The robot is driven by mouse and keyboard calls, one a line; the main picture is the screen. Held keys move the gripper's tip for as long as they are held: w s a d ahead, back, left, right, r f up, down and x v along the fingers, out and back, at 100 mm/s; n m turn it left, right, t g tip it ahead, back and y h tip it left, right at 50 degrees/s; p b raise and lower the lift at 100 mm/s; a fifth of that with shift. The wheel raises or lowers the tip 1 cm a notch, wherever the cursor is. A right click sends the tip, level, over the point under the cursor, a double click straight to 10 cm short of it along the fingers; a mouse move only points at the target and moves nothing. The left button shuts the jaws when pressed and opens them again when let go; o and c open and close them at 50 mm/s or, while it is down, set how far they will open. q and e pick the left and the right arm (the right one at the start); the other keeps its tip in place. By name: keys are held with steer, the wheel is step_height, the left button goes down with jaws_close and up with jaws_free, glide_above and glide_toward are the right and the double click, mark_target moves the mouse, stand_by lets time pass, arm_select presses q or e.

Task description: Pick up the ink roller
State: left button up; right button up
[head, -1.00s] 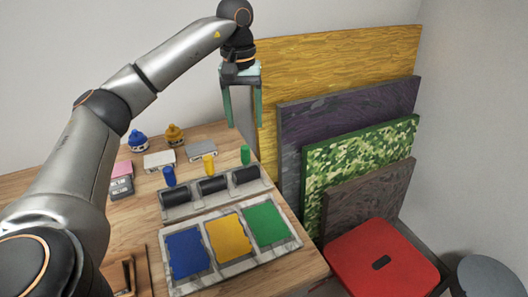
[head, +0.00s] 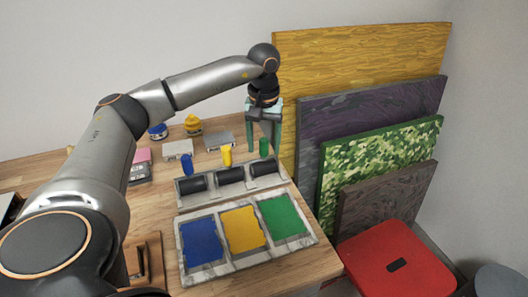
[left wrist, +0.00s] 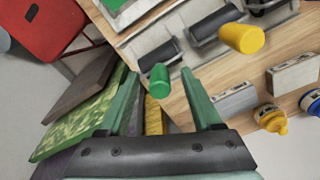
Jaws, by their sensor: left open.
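Three ink rollers with black drums lie in a marbled holder (head: 206,199). Their upright handles are blue (head: 187,164), yellow (head: 227,155) and green (head: 264,147). My left gripper (head: 264,143) is open and points down, its fingers on either side of the green handle in the head view. In the left wrist view the green handle (left wrist: 160,74) shows between the open fingers, with its black drum (left wrist: 159,53) beyond. No contact is visible. The yellow handle (left wrist: 242,38) stands off to the right there. My right gripper is not in view.
An ink tray (head: 238,263) with blue, yellow and green pads lies in front of the holder. Grey blocks (head: 219,141) and blue and yellow jars (head: 193,125) stand behind. Painted panels (head: 365,70) lean right of the table, near my gripper. A red stool (head: 395,245) stands below.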

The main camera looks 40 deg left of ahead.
arm_select(q)
steer(key=shift+f, duration=0.5)
jaws_close()
steer(key=shift+r, duration=0.1)
